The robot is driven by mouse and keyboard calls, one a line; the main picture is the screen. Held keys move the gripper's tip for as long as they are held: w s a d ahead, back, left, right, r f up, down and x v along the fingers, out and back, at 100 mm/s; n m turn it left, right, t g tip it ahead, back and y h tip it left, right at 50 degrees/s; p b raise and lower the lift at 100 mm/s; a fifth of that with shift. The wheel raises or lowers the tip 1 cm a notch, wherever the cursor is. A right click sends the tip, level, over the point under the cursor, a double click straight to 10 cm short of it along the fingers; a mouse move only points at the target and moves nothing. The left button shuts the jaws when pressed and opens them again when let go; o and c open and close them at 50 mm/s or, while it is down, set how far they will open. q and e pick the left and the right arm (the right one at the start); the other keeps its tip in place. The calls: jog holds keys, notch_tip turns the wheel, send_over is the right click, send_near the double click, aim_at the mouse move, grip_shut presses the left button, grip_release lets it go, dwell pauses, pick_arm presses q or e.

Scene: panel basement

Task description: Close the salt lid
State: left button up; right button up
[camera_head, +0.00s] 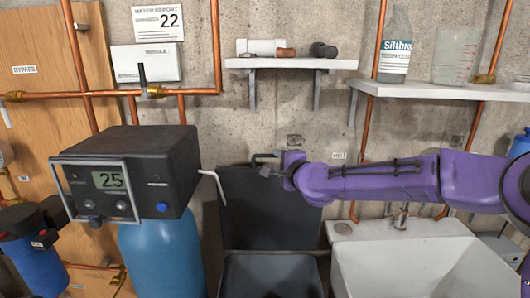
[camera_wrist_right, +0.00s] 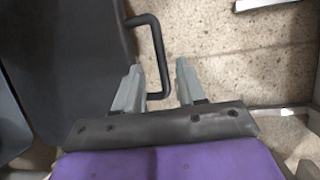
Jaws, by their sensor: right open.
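The dark grey salt lid (camera_head: 265,222) stands raised and roughly upright behind the open dark bin (camera_head: 270,262). Its surface also shows at the left of the right wrist view (camera_wrist_right: 70,45). A black bar handle (camera_wrist_right: 158,35) sticks out from the lid's edge. My right gripper (camera_head: 264,166) is at the lid's top edge. In the right wrist view my right gripper (camera_wrist_right: 159,66) is open, with the handle's bar between its two grey fingers and a visible gap on the right side. The bin's inside is mostly hidden. My left gripper is not in view.
A black control box (camera_head: 130,170) on a blue tank (camera_head: 162,255) stands left of the bin, with a bent grey rod (camera_head: 214,185) reaching toward the lid. A white sink (camera_head: 420,262) is on the right. Shelves (camera_head: 290,63) and copper pipes line the wall.

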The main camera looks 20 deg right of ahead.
aim_at(270, 157)
jog(key=w, duration=0.1)
jog(key=w+p, duration=0.1)
jog(key=w, duration=0.1)
jog(key=shift+a+r, duration=0.15)
jog(key=shift+a, duration=0.2)
jog(key=x, duration=0.2)
jog(key=p+x, duration=0.1)
jog(key=f+x, duration=0.1)
jog(key=x, duration=0.1)
jog(key=shift+w+p, duration=0.3)
jog(key=shift+p, duration=0.05)
jog(key=shift+s+r, duration=0.2)
jog(key=shift+s, duration=0.1)
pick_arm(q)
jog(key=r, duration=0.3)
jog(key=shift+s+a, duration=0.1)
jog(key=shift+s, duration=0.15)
pick_arm(e)
jog(key=shift+w+f, duration=0.15)
grip_shut()
